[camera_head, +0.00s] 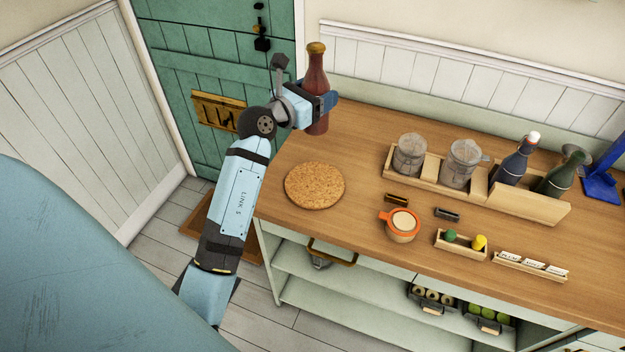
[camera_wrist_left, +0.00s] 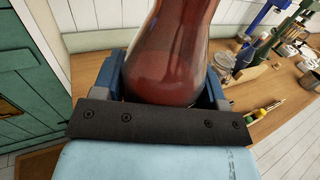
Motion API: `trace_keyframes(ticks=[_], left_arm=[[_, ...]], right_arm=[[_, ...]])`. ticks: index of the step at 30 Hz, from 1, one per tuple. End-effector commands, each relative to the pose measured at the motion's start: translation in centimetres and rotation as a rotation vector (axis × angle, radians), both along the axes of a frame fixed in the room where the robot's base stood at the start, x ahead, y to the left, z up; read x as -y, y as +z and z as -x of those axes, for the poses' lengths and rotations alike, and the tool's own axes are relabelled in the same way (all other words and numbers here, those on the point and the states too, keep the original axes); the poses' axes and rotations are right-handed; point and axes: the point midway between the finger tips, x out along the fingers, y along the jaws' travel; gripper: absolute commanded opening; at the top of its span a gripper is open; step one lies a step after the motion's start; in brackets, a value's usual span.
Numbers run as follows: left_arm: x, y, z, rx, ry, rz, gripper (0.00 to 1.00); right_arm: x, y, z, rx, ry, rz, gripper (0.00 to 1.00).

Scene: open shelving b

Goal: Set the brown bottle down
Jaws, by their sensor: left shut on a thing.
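The brown bottle (camera_head: 316,72) is reddish brown with a tan cap and stands upright in my left gripper (camera_head: 325,103). The gripper's blue fingers are shut around its lower body. In the head view the bottle shows over the back left end of the wooden counter (camera_head: 365,135). I cannot tell how far its base is from the surface. In the left wrist view the bottle (camera_wrist_left: 172,50) fills the middle between the fingers of the left gripper (camera_wrist_left: 165,85), and its base is hidden by the dark gripper plate. My right gripper is not in view.
A round cork mat (camera_head: 315,186) lies bare on the counter's left part. A wooden rack (camera_head: 480,192) holds jars and bottles. An orange-rimmed cup (camera_head: 402,225), small trays and a blue stand (camera_head: 606,172) are further right. The counter around the mat is clear.

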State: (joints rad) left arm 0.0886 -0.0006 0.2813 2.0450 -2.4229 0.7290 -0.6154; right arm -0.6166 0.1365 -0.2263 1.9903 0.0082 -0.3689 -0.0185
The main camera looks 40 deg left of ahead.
Motion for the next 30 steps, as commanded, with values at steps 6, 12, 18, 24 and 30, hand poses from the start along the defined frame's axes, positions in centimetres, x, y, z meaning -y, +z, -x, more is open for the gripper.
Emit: trace_keyframes(ticks=[6,12,18,24,30], left_arm=[[-0.2,-3.6,0.1,-0.004,0.005,0.0,0.15],[-0.2,-8.8,0.1,-0.005,0.005,-0.001,0.15],[-0.2,-13.4,0.0,-0.002,0.003,-0.001,0.15],[-0.2,-15.4,0.0,0.002,0.005,-0.002,0.15],[-0.1,-17.7,0.0,-0.001,0.004,-0.001,0.15]], right_arm=[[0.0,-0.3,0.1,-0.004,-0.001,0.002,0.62],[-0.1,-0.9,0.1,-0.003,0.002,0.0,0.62],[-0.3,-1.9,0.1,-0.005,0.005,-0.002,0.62],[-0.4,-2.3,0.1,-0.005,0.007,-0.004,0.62],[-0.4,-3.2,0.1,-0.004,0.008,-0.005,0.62]])
